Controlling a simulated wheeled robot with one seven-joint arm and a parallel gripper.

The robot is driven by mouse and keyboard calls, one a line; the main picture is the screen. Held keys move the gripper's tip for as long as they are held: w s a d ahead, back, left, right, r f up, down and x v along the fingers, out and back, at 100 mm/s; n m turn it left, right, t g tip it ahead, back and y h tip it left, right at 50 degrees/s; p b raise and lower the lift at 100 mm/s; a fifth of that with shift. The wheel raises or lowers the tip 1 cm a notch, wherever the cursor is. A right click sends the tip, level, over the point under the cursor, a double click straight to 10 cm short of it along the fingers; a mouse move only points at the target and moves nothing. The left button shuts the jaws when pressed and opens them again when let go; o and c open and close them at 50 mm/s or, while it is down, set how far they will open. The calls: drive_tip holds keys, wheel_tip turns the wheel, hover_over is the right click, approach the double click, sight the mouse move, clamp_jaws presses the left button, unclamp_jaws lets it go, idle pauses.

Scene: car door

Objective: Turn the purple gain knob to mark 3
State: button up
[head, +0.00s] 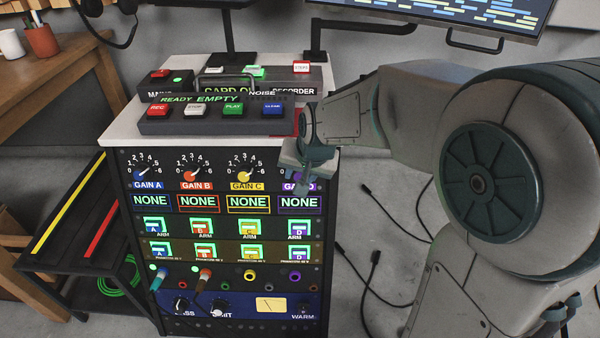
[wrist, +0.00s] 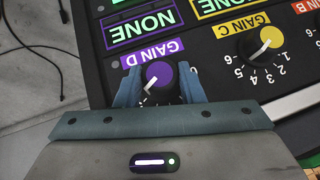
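The purple gain knob (wrist: 159,75) shows in the wrist view, beside its purple GAIN D label (wrist: 152,52). Its white pointer line points down and to the left in that view. Most of its scale is hidden behind my fingers and gripper body, so I cannot read its mark. My gripper (wrist: 160,84) has one blue-grey finger on each side of the knob. The fingers are close to the knob's sides, but I cannot tell whether they touch it. In the head view, my gripper (head: 304,172) covers the knob at the panel's upper right.
The yellow GAIN C knob (wrist: 263,43) is beside it, with the red GAIN B knob (head: 191,174) and blue GAIN A knob (head: 141,175) farther left in the head view. NONE displays (head: 249,203) sit below. Cables (head: 372,260) lie on the floor to the right.

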drive_tip(key=shift+r+h+p, duration=0.15)
drive_tip(key=shift+h+p, duration=0.15)
drive_tip(key=shift+p, duration=0.5)
drive_tip(key=shift+a+r+n+h+p, duration=0.1)
drive_tip(key=shift+n+h+p, duration=0.3)
drive_tip(key=shift+p, duration=0.55)
drive_tip(key=shift+a+n+h+p, duration=0.1)
drive_tip(key=shift+n+h+p, duration=0.3)
drive_tip(key=shift+p, duration=0.2)
drive_tip(key=n+h, duration=0.1)
drive_tip(key=f+h+b, duration=0.1)
drive_tip(key=shift+a+n+h, duration=0.15)
drive_tip(key=shift+n+h, duration=0.15)
drive_tip(key=shift+n, duration=0.1)
drive_tip(key=n+h+b, duration=0.2)
drive_tip(key=n+h, duration=0.1)
drive_tip(key=h, duration=0.1)
drive_tip(key=shift+a+r+t+b, duration=0.1)
drive_tip(key=shift+a+t+b, duration=0.05)
drive_tip(key=shift+t+b, duration=0.2)
drive_tip(key=o, duration=1)
